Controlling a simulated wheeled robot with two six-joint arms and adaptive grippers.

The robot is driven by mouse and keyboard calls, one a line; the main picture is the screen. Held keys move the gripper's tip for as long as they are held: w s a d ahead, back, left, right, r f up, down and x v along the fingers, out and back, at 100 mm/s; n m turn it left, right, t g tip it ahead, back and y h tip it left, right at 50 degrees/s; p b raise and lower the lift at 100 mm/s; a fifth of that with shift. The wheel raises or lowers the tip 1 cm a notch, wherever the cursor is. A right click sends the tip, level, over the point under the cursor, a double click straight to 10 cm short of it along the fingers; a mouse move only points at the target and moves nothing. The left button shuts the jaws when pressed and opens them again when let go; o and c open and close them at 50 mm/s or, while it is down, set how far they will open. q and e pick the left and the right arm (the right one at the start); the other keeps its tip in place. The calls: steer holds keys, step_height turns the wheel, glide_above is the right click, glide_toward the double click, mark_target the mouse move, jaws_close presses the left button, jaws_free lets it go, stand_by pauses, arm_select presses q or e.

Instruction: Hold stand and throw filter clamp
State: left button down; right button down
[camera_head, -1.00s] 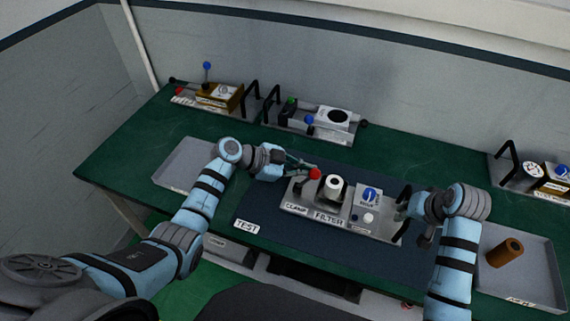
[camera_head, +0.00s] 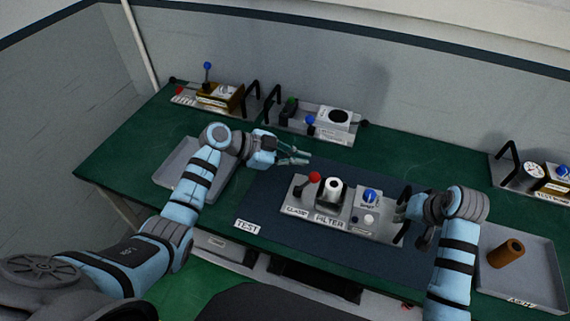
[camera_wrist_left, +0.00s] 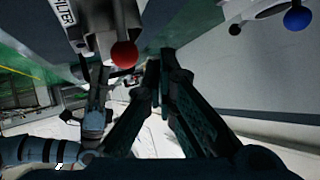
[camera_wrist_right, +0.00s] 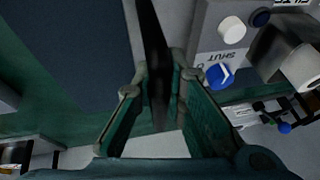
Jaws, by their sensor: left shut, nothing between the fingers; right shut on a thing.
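The grey filter stand (camera_head: 344,228) sits on the dark mat, with labels CLAMP and FILTER on its front. The clamp lever's red ball (camera_head: 314,177) is at its left end, and it also shows in the left wrist view (camera_wrist_left: 124,54). A white cylindrical filter (camera_head: 333,187) stands upright in the middle. A blue knob (camera_head: 370,195) is on the right part. My left gripper (camera_head: 306,158) is shut and empty, behind and above the red ball, apart from it. My right gripper (camera_head: 402,214) is shut on the stand's black right handle (camera_wrist_right: 155,65).
A grey tray (camera_head: 163,180) lies at the left. Another tray (camera_head: 545,268) at the right holds a brown cylinder (camera_head: 506,253). Other devices, one with a blue-tipped lever (camera_head: 207,66), stand along the back. A TEST label (camera_head: 247,225) is on the mat's front edge.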

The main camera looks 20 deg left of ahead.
steer(key=shift+d, duration=0.15)
steer(key=shift+w, duration=0.15)
arm_select(q)
steer(key=v, duration=1.2)
arm_select(e)
steer(key=c, duration=1.6)
jaws_free()
steer(key=shift+o, duration=0.2)
steer(key=shift+r, duration=0.15)
